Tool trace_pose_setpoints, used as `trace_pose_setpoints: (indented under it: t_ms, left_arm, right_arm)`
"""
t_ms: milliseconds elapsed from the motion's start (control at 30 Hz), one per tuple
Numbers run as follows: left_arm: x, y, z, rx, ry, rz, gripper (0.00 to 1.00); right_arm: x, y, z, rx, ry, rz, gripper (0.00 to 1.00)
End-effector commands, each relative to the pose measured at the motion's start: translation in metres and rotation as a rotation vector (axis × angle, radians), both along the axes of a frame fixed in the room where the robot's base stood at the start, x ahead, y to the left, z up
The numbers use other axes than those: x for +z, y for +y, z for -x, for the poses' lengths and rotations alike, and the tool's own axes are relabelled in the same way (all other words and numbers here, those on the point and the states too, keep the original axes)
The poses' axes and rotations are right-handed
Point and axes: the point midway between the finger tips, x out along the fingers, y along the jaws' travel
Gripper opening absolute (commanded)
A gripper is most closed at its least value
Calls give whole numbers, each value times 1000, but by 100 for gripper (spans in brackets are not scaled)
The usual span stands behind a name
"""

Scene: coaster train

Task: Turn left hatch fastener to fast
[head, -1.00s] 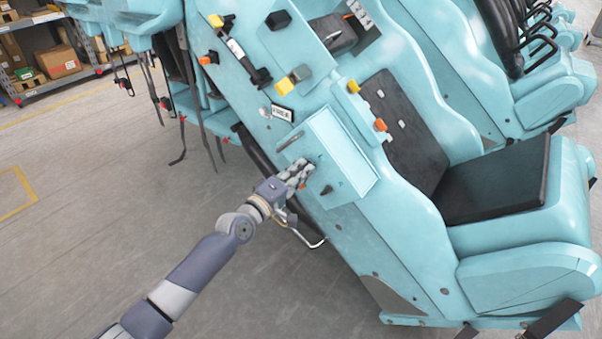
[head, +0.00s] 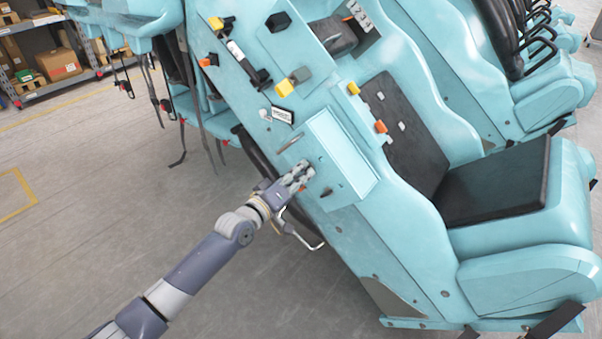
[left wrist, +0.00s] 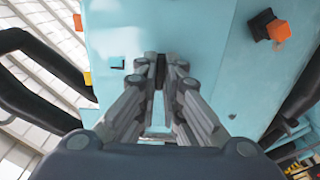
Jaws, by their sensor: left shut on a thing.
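The teal coaster car's side panel holds a shallow pale hatch tray (head: 343,150). A small dark knob (head: 327,191) stands below the tray, to the right of my left gripper (head: 303,173). The gripper's fingers reach the panel left of that knob and are shut on a small dark piece, which looks like the left hatch fastener (left wrist: 159,73). The fingers hide most of it, so its turn position cannot be told. In the left wrist view the gripper (left wrist: 160,68) points at the teal surface. My right gripper is not in view.
A grey lever (head: 292,142) lies just above the gripper, near a white label (head: 282,115). A black seat (head: 495,185) is to the right. Shelves with boxes (head: 58,63) stand far left. The floor at left is clear.

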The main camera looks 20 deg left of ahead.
Motion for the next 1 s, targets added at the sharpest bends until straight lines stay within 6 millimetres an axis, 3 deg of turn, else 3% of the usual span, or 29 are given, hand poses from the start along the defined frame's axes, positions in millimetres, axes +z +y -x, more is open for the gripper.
trace_pose_setpoints:
  t_ms: [267,300,367,400,767,1000]
  left_arm:
    - [-1,0,0,0,3,-1,0]
    - [-1,0,0,0,3,-1,12]
    - [-1,0,0,0,3,-1,26]
    - [-1,0,0,0,3,-1,28]
    - [-1,1,2,0,2,0,28]
    - [-2,11,32,0,4,-1,28]
  right_arm:
    - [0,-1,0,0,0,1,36]
    - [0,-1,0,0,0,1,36]
    - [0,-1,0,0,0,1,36]
    - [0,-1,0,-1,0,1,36]
    - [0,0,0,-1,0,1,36]
    - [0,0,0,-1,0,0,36]
